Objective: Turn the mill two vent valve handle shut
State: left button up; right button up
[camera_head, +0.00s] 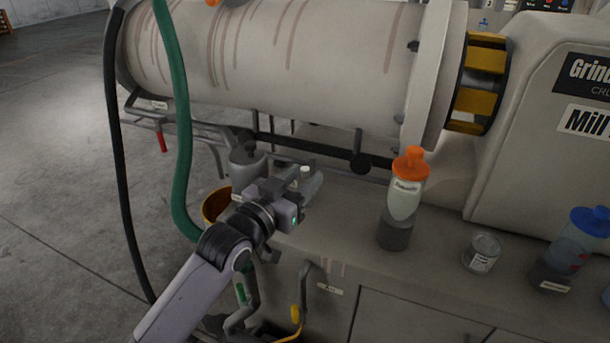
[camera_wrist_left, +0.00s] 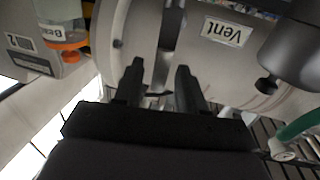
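The mill (camera_head: 270,50) is a large pale drum with brown drip streaks. I cannot tell which part is the vent valve handle. An orange part (camera_head: 213,2) is cut off at the top edge above the drum. My left gripper (camera_head: 312,186) is over the bench below the drum, its fingers pointing right. In the wrist view its two fingers (camera_wrist_left: 160,85) are apart, with nothing clearly held between them. My right gripper is out of view.
A green hose (camera_head: 181,120) and a black hose (camera_head: 112,150) hang at the left. A yellow handle (camera_head: 296,314) is below.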

pick_arm(q)
jog(key=shift+w+d, duration=0.4)
jog(key=shift+w, duration=0.15)
grip_shut()
